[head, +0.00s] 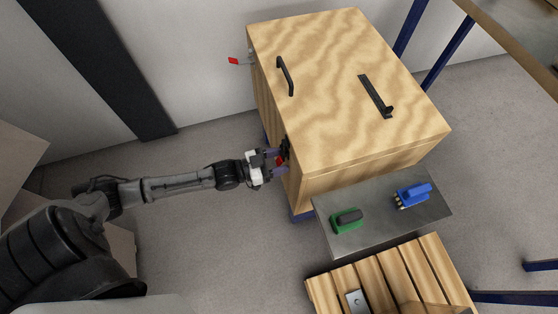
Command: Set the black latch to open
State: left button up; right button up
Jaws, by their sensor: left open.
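A wooden box (335,60) stands at upper centre. A black part (286,148), perhaps the latch, sits on its left side near the front corner. My left gripper (279,163) points right at this side, with its fingers apart. A small red piece (280,160) shows between the fingers; I cannot tell whether they touch it. The fingers partly hide the black part, so its setting cannot be read. A long black bar-like fitting (377,97) lies on the box top. My right gripper is not in view.
A black handle (285,76) is on the box top. A red-tipped lever (234,61) sticks out at its back left. A grey shelf (372,240) in front holds a green connector (346,221) and a blue connector (413,195). A slatted wooden pallet (400,275) lies below.

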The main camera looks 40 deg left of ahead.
pick_arm(q)
jog(key=shift+c, duration=0.2)
grip_shut()
dwell(0.4)
